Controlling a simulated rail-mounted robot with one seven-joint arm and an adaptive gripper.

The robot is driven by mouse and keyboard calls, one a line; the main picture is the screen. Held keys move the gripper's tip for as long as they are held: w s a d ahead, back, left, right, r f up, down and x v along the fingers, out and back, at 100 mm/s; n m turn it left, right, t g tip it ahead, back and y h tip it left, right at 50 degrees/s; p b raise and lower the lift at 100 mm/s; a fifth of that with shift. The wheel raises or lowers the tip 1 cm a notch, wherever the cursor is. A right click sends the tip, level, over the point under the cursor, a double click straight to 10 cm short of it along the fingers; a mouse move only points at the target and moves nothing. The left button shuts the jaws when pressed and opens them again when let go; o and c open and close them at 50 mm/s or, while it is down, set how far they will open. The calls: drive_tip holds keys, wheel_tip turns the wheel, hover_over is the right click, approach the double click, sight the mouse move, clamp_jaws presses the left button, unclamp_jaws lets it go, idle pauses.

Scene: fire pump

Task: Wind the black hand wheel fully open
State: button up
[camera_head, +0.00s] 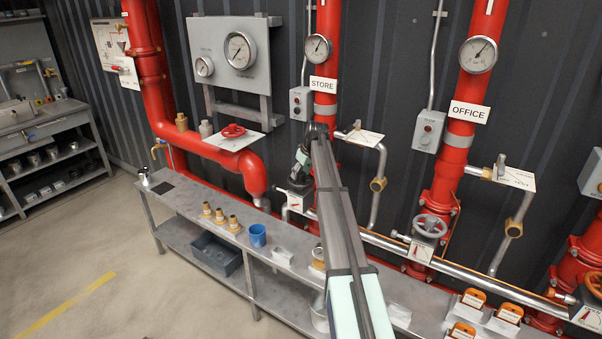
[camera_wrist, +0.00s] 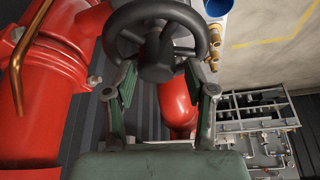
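The black hand wheel (camera_wrist: 155,73) fills the top middle of the wrist view, with its dark hub, spokes and round rim showing. My gripper (camera_wrist: 160,78) is open, its two green-padded fingers apart on either side of the wheel's near part. The fingertips reach up to the rim. I cannot tell whether they touch it. In the head view my gripper (camera_head: 302,160) is at the STORE riser (camera_head: 326,100), and my arm hides most of the wheel there.
A red pipe with a bolted flange (camera_wrist: 60,60) and a copper tube (camera_wrist: 20,55) stand close on the left in the wrist view. A grey hand wheel (camera_head: 430,226) is on the OFFICE riser. The bench (camera_head: 185,200) holds brass fittings and a blue cup (camera_head: 257,236).

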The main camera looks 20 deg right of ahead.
clamp_jaws()
drive_tip(key=n+y, duration=0.1)
drive_tip(key=n, duration=0.1)
drive_tip(key=n+g+y, duration=0.1)
drive_tip(key=n, duration=0.2)
drive_tip(key=shift+w+d+f+b, duration=0.1)
drive_tip(key=shift+w+b, duration=0.05)
drive_tip(key=shift+b, duration=0.2)
drive_tip(key=shift+n+g, duration=0.4)
drive_tip(key=shift+n, duration=0.8)
drive_tip(key=shift+n+y, duration=0.3)
